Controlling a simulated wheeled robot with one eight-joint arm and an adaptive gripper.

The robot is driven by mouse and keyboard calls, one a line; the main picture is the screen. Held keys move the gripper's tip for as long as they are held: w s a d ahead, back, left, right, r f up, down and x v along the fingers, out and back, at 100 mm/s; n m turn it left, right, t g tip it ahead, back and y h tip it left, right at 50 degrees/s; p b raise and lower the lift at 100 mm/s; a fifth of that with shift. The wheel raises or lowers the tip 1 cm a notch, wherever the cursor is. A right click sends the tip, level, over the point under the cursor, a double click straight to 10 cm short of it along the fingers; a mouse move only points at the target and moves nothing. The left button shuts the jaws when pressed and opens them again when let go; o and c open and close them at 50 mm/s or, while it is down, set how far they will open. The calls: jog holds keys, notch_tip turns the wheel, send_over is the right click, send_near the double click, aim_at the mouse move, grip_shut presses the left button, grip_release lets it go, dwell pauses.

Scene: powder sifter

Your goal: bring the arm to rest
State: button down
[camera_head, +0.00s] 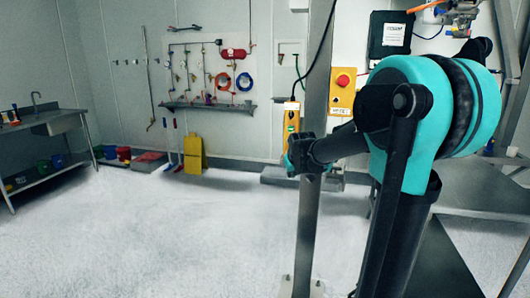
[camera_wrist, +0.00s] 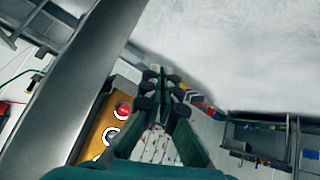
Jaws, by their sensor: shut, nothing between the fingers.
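My gripper (camera_wrist: 163,80) shows in the wrist view with its dark green fingers drawn together and nothing between them. In that view it hangs in front of the wall-side equipment, between a grey metal post and the pale floor. In the head view my teal and black arm fills the right side, bent, with its forearm reaching left past the post. I cannot make out the fingers in the head view.
A steel post (camera_head: 312,210) stands close to my forearm. A sink table (camera_head: 62,118) stands at the far left. The pale floor (camera_head: 170,235) is clear.

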jog(key=s+d+f+m+g, duration=0.1)
jog(key=s+f, duration=0.5)
jog(key=s, duration=0.5)
jog(key=s+d+f+m+g, duration=0.1)
jog(key=s+f+g, duration=0.1)
jog(key=s+f, duration=0.4)
jog(key=s+d+f+m+g, duration=0.1)
jog(key=s+f, duration=0.5)
jog(key=s, duration=1)
jog(key=shift+s+f, duration=0.15)
jog(key=shift+s, duration=0.05)
dwell(0.4)
